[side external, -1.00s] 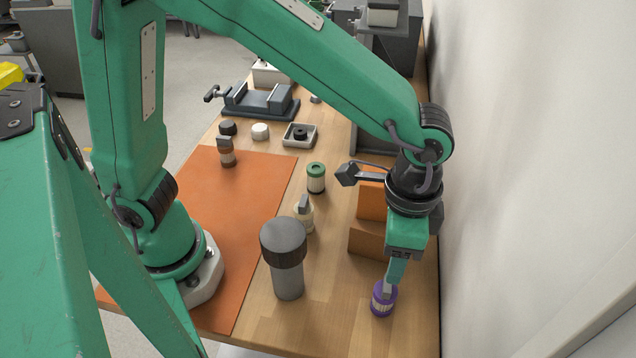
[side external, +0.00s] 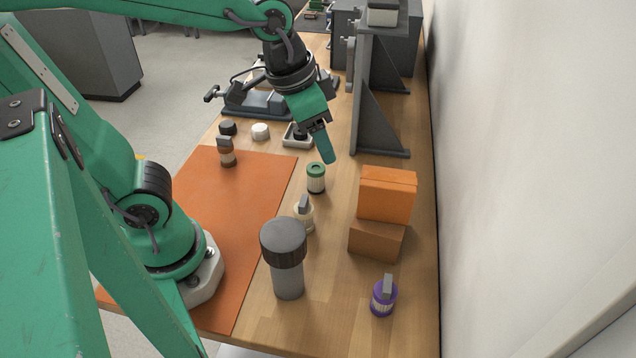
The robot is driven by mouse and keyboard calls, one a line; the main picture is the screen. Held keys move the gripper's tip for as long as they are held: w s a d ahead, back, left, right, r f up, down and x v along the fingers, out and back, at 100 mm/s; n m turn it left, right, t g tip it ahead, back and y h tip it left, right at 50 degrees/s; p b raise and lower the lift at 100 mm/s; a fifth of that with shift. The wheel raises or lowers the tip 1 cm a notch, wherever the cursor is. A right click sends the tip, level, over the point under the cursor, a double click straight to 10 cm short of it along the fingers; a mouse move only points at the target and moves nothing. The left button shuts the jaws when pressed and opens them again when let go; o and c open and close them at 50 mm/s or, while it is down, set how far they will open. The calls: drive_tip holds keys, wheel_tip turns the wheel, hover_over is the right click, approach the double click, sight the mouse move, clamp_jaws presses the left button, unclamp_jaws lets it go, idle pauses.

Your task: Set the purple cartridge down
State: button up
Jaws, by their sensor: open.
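The purple cartridge (side external: 383,301) stands upright on the wooden table near its front right end. My gripper (side external: 326,158) is open and empty, in the air above the green-topped cartridge (side external: 316,179), well behind and to the left of the purple one. The far finger is mostly hidden behind the near one.
A grey canister with a dark cap (side external: 286,262) and a cream cartridge (side external: 303,215) stand mid-table. Orange and brown boxes (side external: 376,238) are stacked at right. A grey angle bracket (side external: 371,110) and vise (side external: 258,101) stand behind. An orange mat (side external: 230,210) lies left.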

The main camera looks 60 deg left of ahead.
drive_tip(key=s+a+r+n+t+y, duration=0.1)
drive_tip(key=s+a+n+t, duration=0.1)
drive_tip(key=s+a, duration=0.3)
drive_tip(key=shift+a+n, duration=0.6)
drive_tip(key=shift+a, duration=0.6)
